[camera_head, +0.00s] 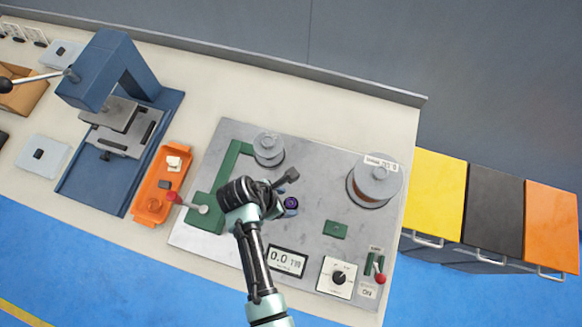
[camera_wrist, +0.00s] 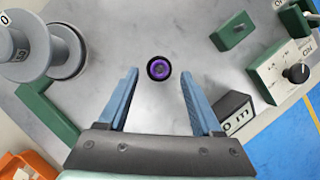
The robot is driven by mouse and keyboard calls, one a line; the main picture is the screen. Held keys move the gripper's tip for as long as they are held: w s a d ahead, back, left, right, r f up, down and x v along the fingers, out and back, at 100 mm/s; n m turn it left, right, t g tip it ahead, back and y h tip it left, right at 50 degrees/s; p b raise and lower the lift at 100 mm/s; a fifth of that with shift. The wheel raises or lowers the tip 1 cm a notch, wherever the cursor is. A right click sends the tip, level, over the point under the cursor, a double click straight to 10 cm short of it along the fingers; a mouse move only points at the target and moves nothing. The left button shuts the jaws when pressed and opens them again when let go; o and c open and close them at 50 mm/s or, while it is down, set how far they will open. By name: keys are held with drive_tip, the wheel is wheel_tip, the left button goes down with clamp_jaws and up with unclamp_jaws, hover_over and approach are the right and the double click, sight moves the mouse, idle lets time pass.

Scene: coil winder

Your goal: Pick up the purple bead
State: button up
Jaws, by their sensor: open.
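The purple bead (camera_wrist: 159,69) lies on the grey metal plate of the coil winder. In the wrist view it is a small purple ring with a dark rim, between and just beyond my fingertips. In the head view the bead (camera_head: 291,203) shows just right of my gripper, with part of the arm close beside it. My gripper (camera_wrist: 158,76) is open and empty, its two blue fingers on either side of the bead's line. In the head view my gripper (camera_head: 287,187) is above the plate. I cannot tell its exact height over the bead.
The plate (camera_head: 320,175) also carries a spool (camera_head: 375,182), a smaller spool (camera_head: 268,148), a green block (camera_head: 335,229), a counter display (camera_head: 286,261) and a dial box (camera_head: 338,278). An orange tray (camera_head: 150,205) and a blue press (camera_head: 100,70) stand at left. Plate around the bead is clear.

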drive_tip(key=shift+x, duration=1.1)
clamp_jaws()
